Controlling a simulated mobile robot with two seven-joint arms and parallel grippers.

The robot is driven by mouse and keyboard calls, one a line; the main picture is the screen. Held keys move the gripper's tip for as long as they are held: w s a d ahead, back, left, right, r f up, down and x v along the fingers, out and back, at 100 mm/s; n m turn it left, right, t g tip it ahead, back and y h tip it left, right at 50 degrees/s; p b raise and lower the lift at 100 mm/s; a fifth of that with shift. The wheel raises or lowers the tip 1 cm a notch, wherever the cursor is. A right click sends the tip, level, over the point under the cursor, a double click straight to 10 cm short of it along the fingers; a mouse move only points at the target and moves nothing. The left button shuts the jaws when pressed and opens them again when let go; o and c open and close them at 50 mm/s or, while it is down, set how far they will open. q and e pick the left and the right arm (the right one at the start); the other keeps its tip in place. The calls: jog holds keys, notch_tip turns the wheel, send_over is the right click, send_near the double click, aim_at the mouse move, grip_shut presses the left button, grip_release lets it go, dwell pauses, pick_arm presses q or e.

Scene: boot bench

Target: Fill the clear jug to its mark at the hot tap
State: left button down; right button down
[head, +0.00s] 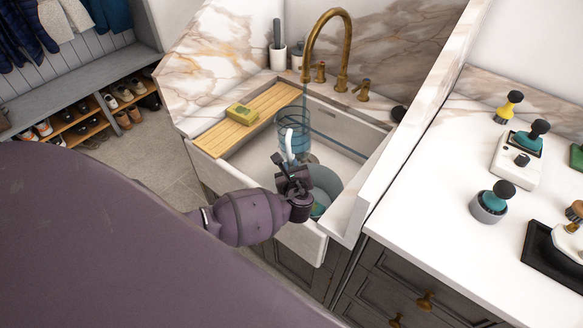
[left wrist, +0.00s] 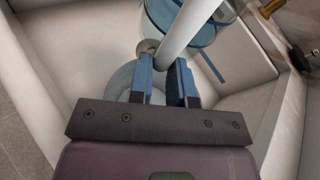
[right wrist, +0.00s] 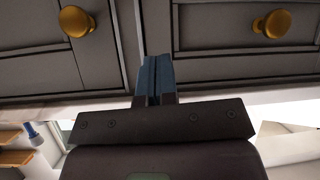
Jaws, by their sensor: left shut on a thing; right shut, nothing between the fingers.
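The clear jug (head: 291,124) is upright over the sink, below the spout of the brass tap (head: 345,50). A thin bluish stream (head: 305,95) runs down from the spout to the jug. The jug looks bluish inside; I cannot make out the mark or exact level. My left gripper (head: 286,166) is shut on the jug's white handle (head: 289,146); the left wrist view shows its blue fingers (left wrist: 162,78) around the handle (left wrist: 184,32). My right gripper (right wrist: 156,64) is shut and empty, before dark drawers with brass knobs.
A grey-blue round bowl (head: 326,179) sits in the white sink (head: 340,135) beneath my left gripper. A wooden board (head: 210,137) with a yellow-green sponge (head: 241,114) spans the sink's left side. The white counter (head: 430,190) at right holds several knobbed tools.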

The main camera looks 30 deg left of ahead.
notch_tip(320, 180, up, 6)
jog(key=p, duration=0.5)
jog(key=shift+w+f, duration=0.1)
jog(key=shift+f, duration=0.05)
dwell(0.5)
